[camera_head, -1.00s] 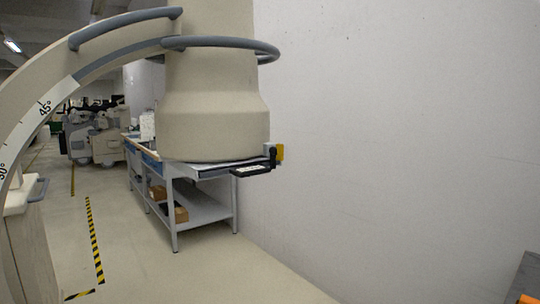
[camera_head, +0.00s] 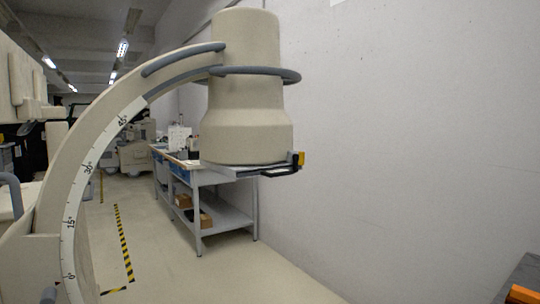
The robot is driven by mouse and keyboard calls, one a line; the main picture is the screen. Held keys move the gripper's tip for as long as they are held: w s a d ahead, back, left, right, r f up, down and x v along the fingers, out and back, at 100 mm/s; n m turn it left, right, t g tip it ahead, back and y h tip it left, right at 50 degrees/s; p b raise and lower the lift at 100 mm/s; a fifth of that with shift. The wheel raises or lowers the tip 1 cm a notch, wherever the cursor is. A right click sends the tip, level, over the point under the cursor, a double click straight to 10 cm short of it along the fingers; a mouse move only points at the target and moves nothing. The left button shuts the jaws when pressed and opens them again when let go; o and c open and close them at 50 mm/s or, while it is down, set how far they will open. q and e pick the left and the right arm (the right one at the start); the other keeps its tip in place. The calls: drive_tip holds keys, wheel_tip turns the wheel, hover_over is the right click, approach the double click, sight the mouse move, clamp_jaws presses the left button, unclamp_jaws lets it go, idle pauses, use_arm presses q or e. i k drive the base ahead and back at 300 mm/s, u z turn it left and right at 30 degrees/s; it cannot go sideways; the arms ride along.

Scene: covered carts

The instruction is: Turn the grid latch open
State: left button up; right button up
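A beige C-arm (camera_head: 88,140) with a degree scale on its curve stands on the left. Its cylindrical head (camera_head: 245,135) has a grey ring rail around it. At the right underside of the head is a small black latch-like part (camera_head: 295,162) with a yellow piece (camera_head: 302,158) beside it. A dark flat bar (camera_head: 279,173) sticks out just below. The part is too small to tell how the latch is turned. Neither of my grippers is in view.
A grey workbench (camera_head: 228,218) with boxes on its lower shelf stands behind the head. A white wall (camera_head: 420,140) fills the right. Striped tape (camera_head: 122,243) marks the floor, which is clear in front. A dark object with an orange part (camera_head: 524,295) shows at bottom right.

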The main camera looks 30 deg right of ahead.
sight(299, 159)
drive_tip(key=u, duration=0.05)
drive_tip(key=i, duration=0.9)
drive_tip(key=z, duration=0.4)
